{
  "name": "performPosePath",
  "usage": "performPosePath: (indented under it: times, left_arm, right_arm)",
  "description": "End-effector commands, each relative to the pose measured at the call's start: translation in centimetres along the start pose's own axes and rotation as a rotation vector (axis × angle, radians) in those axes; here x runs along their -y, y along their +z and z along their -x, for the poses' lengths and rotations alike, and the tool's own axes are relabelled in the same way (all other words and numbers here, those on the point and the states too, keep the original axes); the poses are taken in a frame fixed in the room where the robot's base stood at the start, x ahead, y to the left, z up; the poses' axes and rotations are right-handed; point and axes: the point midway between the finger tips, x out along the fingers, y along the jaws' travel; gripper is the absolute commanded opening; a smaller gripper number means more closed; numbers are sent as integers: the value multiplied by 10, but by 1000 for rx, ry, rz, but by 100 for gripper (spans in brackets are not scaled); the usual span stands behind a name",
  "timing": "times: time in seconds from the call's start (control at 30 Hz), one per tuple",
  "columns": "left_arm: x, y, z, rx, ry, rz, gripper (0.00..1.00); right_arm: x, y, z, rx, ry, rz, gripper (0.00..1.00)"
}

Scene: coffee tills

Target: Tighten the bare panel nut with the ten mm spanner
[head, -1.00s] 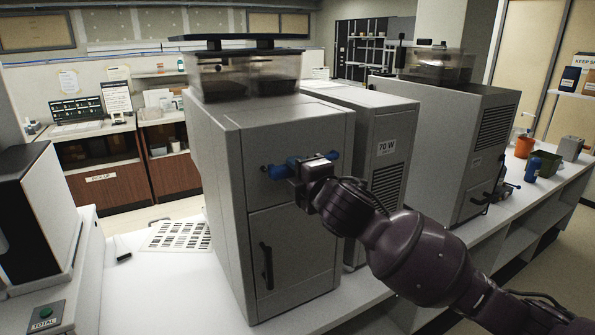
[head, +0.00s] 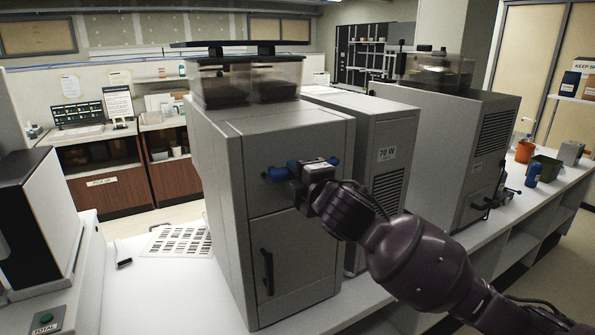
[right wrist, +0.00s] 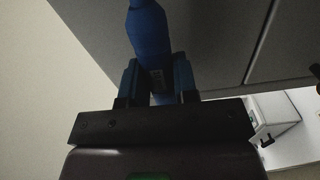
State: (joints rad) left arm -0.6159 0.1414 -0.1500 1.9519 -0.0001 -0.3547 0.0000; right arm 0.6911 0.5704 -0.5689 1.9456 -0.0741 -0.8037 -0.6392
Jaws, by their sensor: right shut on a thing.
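My right gripper (head: 304,171) is at the upper front panel of the grey machine (head: 297,138). It is shut on a blue tool, taken to be the spanner (head: 278,174). In the right wrist view the spanner (right wrist: 148,32) stands between the two dark blue fingers and runs up out of the picture. In the head view one blue end shows left of the gripper and another blue bit to its right. A small dark spot beside the left end may be the panel nut (head: 265,176). I cannot tell whether the spanner's jaw is around it. My left gripper is out of view.
A dark door handle (head: 267,271) stands out below the gripper. Machines marked 70 W (head: 387,154) and another grey one (head: 450,150) stand to the right. A white till (head: 40,220) and a printed sheet (head: 180,239) lie left.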

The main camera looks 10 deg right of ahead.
Motion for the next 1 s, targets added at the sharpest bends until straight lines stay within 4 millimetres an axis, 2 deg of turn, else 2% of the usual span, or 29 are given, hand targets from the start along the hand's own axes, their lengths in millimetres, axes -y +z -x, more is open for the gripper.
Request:
performPosePath:
  times: [0.13, 0.17, 0.33, 1.0]
  left_arm:
    - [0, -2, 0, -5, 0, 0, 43]
    - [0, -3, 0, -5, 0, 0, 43]
    - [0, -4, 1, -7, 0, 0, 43]
    - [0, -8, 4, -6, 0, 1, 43]
  right_arm:
    - [0, 1, 0, 3, 2, 11, 0]
    - [0, 1, 0, 3, 2, 11, 26]
    - [0, 1, 0, 3, 2, 11, 0]
    - [0, 1, 10, 2, 2, 10, 0]
